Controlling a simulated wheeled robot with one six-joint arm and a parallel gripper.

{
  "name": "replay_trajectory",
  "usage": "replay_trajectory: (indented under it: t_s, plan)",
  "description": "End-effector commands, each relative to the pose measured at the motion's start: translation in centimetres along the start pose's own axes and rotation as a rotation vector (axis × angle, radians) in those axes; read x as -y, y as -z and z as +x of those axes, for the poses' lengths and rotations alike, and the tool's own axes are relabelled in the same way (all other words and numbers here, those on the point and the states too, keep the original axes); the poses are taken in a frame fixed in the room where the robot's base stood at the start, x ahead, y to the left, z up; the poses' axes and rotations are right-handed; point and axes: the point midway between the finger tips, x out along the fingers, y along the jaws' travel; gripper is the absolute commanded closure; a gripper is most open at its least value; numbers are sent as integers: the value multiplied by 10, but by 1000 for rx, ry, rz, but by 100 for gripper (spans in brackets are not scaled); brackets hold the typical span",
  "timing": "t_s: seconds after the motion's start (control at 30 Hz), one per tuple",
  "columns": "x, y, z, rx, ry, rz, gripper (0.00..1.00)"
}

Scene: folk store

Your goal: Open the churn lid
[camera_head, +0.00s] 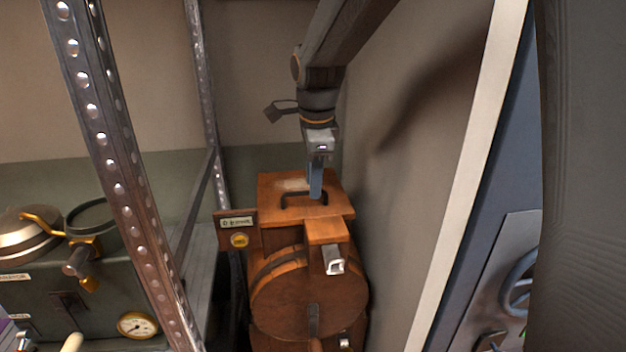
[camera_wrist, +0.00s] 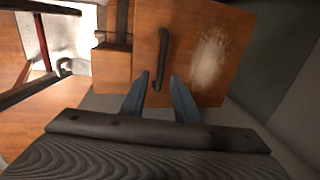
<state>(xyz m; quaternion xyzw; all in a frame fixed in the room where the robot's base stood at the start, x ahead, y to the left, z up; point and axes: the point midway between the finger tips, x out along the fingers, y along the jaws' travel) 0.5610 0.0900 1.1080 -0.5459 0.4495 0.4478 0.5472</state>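The wooden churn (camera_head: 305,295) is a barrel with dark bands. Its square wooden lid (camera_head: 330,208) lies flat on top, with a dark bar handle (camera_head: 290,197) and a pale worn patch. My gripper (camera_head: 316,192) points down at the lid, close to the handle's right end. In the wrist view my gripper (camera_wrist: 158,80) is open, its two blue fingers apart. The near end of the handle (camera_wrist: 163,50) appears between the fingertips. I cannot tell whether the fingers touch the handle or the lid (camera_wrist: 190,80).
A wooden sign (camera_head: 236,222) with a yellow round mark stands left of the churn. A wall (camera_head: 410,190) is close on the right, with a blue door-like panel (camera_head: 505,190) nearer.

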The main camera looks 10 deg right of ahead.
Motion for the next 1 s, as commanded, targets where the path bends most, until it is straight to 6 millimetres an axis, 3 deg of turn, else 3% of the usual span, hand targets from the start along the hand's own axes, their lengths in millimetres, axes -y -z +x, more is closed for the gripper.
replay_trajectory:
  t_s: [0.37,0.53,1.0]
  plan:
    - [0,-2,8,1,1,-4,72]
    - [-1,-2,7,1,0,-4,99]
    - [3,-5,0,2,1,-9,100]
